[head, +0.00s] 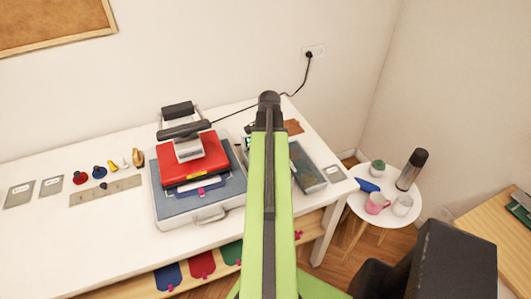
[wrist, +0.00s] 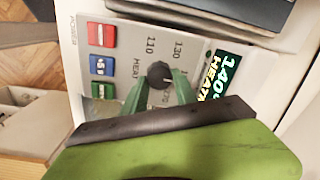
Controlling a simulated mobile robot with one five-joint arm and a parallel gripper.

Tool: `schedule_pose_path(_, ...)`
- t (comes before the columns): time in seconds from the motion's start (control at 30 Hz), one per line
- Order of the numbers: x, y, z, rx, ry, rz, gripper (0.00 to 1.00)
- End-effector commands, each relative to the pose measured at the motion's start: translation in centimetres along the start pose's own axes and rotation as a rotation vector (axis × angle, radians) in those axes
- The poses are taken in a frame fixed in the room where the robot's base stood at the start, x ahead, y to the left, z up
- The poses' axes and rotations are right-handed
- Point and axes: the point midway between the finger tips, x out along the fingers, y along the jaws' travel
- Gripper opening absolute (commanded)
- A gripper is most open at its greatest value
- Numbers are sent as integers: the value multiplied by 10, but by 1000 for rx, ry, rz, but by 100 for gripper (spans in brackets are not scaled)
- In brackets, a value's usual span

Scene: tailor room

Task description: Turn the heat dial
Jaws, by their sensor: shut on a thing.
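The heat dial (wrist: 160,75) is a small black round knob on a grey control panel (wrist: 128,40) in the wrist view. Numbers such as 110 and 130 and the word HEAT are printed around it. My gripper (wrist: 160,84) has its two green fingers shut on the dial, one at each side. A lit display (wrist: 222,75) beside the dial reads 140 with HEAT lettering, partly cut off by glare and angle. In the head view my arm hides the dial and my fingertips.
Red, blue and green buttons (wrist: 97,66) line the panel's left side. In the head view a heat press (head: 200,168) with a red top stands left of my arm. A grey flat case (head: 307,165) lies right. A round side table (head: 400,211) holds cups and a flask.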

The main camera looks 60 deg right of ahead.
Motion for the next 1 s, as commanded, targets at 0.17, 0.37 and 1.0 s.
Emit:
schedule_pose_path(0.17,0,-1,3,-1,-8,-3,0)
schedule_pose_path(0.37,0,-2,3,-2,-8,-3,40)
schedule_pose_path(1.0,-20,-1,1,-1,-2,-1,56)
